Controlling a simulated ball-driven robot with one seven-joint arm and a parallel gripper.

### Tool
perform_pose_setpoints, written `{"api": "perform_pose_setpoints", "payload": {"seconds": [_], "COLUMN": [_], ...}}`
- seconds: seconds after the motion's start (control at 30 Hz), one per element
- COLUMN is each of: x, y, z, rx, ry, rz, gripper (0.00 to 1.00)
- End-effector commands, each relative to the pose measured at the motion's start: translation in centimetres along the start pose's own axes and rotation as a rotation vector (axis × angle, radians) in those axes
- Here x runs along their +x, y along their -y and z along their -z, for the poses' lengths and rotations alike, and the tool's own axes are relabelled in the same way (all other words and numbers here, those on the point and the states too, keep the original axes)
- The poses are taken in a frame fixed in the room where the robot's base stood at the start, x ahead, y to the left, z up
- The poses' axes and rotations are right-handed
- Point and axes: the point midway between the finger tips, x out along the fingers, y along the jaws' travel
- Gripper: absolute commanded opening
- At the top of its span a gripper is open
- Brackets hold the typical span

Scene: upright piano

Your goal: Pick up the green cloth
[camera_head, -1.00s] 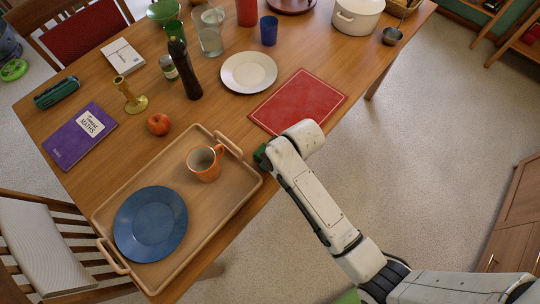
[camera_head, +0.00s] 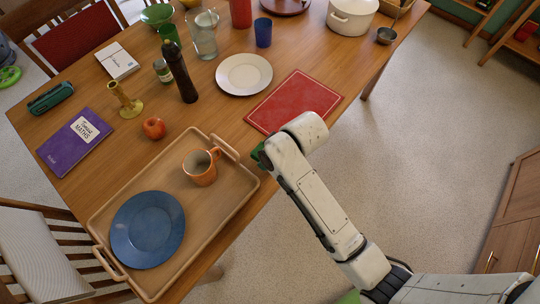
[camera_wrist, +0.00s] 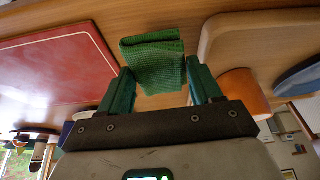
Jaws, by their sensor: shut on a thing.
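The green cloth (camera_wrist: 153,60) shows in the wrist view as a folded, woven piece. My gripper (camera_wrist: 159,72) has its two green fingers on either side of the cloth and is shut on it. The wooden table top is close behind the cloth, and I cannot tell whether the cloth touches it. In the head view my arm reaches to the table's near edge. A small green patch (camera_head: 258,155) shows at the arm's end, but I cannot tell cloth from finger there.
Left of the arm's end, a wooden tray (camera_head: 237,202) holds an orange mug (camera_head: 201,167) and a blue plate (camera_head: 147,230). A red mat (camera_head: 294,101) lies just beyond it, with a white plate (camera_head: 244,74) behind. The floor to the right is clear.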

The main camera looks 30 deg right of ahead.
Motion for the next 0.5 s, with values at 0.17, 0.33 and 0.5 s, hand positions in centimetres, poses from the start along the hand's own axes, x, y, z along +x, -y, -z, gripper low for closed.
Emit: {"api": "perform_pose_setpoints", "payload": {"seconds": [0.17, 0.33, 0.5], "x": [-4.6, -7.6, -9.9], "y": [1.9, 4.1, 5.9], "z": [-1.0, -3.3, -5.1], "rx": [-0.001, -0.002, -0.001], "ry": [-0.003, -0.001, 0.001], "rz": [0.001, 0.002, 0.002], "gripper": [0.36, 0.36, 0.36]}}
